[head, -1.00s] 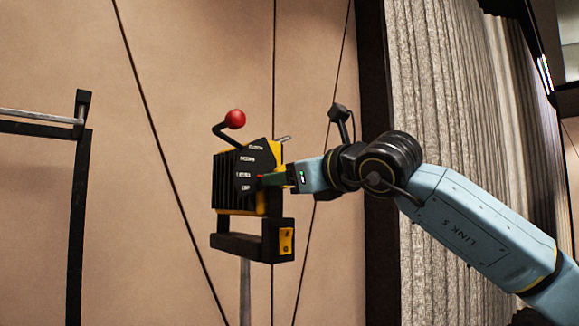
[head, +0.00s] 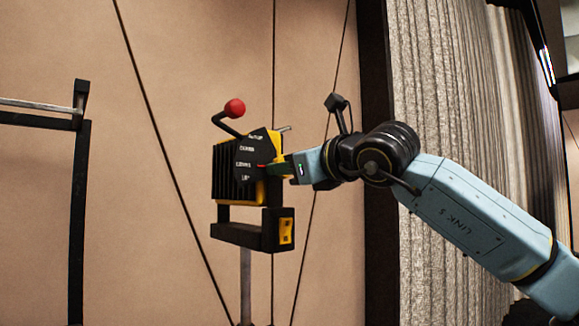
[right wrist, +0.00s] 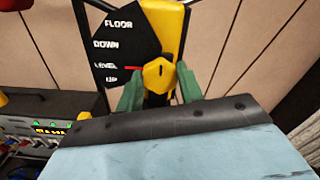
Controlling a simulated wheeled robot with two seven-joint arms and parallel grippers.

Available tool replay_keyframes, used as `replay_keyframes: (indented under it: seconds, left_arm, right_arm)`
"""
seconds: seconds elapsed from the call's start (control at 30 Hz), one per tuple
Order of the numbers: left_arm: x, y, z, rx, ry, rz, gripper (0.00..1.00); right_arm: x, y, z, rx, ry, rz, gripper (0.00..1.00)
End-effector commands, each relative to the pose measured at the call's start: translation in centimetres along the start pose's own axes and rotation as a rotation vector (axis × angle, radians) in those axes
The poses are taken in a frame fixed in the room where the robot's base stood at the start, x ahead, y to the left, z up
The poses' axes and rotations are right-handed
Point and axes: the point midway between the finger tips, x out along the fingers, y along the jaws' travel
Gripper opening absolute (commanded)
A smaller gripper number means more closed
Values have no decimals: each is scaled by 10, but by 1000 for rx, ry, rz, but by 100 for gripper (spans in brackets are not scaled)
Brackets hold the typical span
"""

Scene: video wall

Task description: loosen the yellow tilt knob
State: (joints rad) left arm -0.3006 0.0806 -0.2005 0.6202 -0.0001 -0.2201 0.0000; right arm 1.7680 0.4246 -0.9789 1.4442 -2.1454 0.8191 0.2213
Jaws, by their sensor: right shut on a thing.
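The yellow tilt knob (right wrist: 157,75) shows in the right wrist view, at the right side of a black label plate (right wrist: 115,50) reading FLOOR, DOWN, LEVEL and UP. A red pointer (right wrist: 136,68) lies beside LEVEL. My right gripper (right wrist: 158,88) has its green fingers on either side of the knob and is shut on it. In the head view the right gripper (head: 277,168) reaches the black and yellow lamp-like unit (head: 228,172) from the right, and the knob is hidden there. My left gripper is in neither view.
A lever with a red ball (head: 234,108) rises above the unit. A black bracket (head: 238,234) with a yellow switch (head: 286,231) sits under it, on a metal post (head: 246,282). A dark frame (head: 78,200) stands at left, with a pleated curtain (head: 440,90) at right.

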Motion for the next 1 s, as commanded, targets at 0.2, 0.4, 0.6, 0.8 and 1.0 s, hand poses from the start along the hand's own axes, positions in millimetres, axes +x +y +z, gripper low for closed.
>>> replay_keyframes:
  seconds: [0.2,0.4,0.6,0.8,1.0]
  left_arm:
    - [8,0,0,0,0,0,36]
    - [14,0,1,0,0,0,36]
    - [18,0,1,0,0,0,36]
    - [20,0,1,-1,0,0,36]
    - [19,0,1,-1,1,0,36]
  right_arm:
    - [0,1,-1,-125,0,0,14]
    - [0,1,-1,-303,0,0,14]
    - [0,1,-1,-494,0,-1,14]
    - [0,1,0,-684,1,-1,14]
    - [0,1,0,-874,0,-1,14]
